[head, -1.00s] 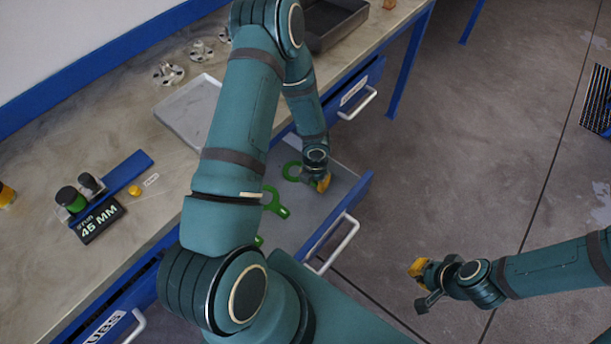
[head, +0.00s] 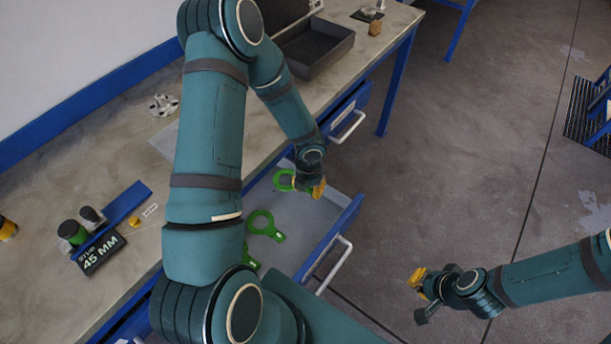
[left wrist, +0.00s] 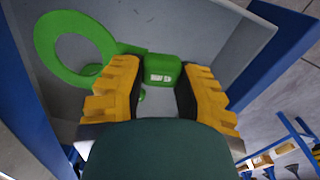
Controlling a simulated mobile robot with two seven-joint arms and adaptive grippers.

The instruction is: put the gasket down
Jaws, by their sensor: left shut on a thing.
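My left gripper (head: 318,188) is over the far end of the open drawer (head: 312,245), shut on the tab of a green gasket (head: 284,181). In the left wrist view the tab (left wrist: 163,70) sits between the yellow fingers, and the gasket's ring (left wrist: 42,40) reaches out to the upper left. The height above the drawer floor is hard to judge. A second green gasket (head: 262,224) lies in the drawer, and part of another green piece (head: 250,263) shows beside my arm. My right gripper (head: 418,284) is away over the floor; its opening is unclear.
The worktop carries a 45 MM sign (head: 98,254), a blue block (head: 122,207), a metal flange (head: 163,105) and a dark tray (head: 318,50). A light tray (head: 163,142) is mostly behind my left arm. The drawer's white handle (head: 330,262) faces open floor.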

